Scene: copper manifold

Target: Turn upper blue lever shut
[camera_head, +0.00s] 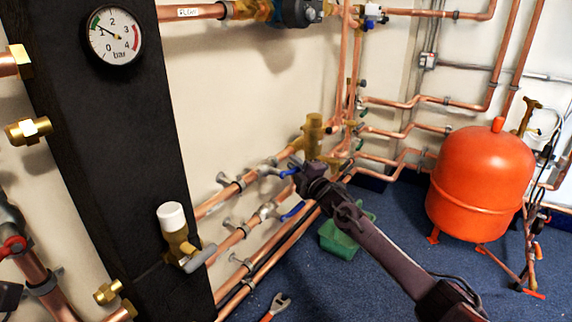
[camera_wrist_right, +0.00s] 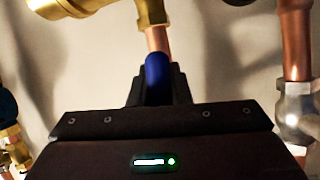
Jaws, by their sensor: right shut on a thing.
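The upper blue lever (camera_head: 288,172) is on the upper of two copper pipe runs low on the wall. My right gripper (camera_head: 299,174) reaches it from the right. In the right wrist view the blue lever (camera_wrist_right: 157,77) stands between the two dark fingers of the gripper (camera_wrist_right: 158,90), which are shut on it. The fingers hide part of the lever. The lower blue lever (camera_head: 293,210) is on the pipe run below, apart from the gripper. My left gripper does not show.
A brass fitting (camera_head: 313,135) is just above the right gripper. A green crate (camera_head: 347,238) stands on the blue floor below my arm. An orange tank (camera_head: 481,180) stands at the right. A black panel with a pressure gauge (camera_head: 114,36) fills the left.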

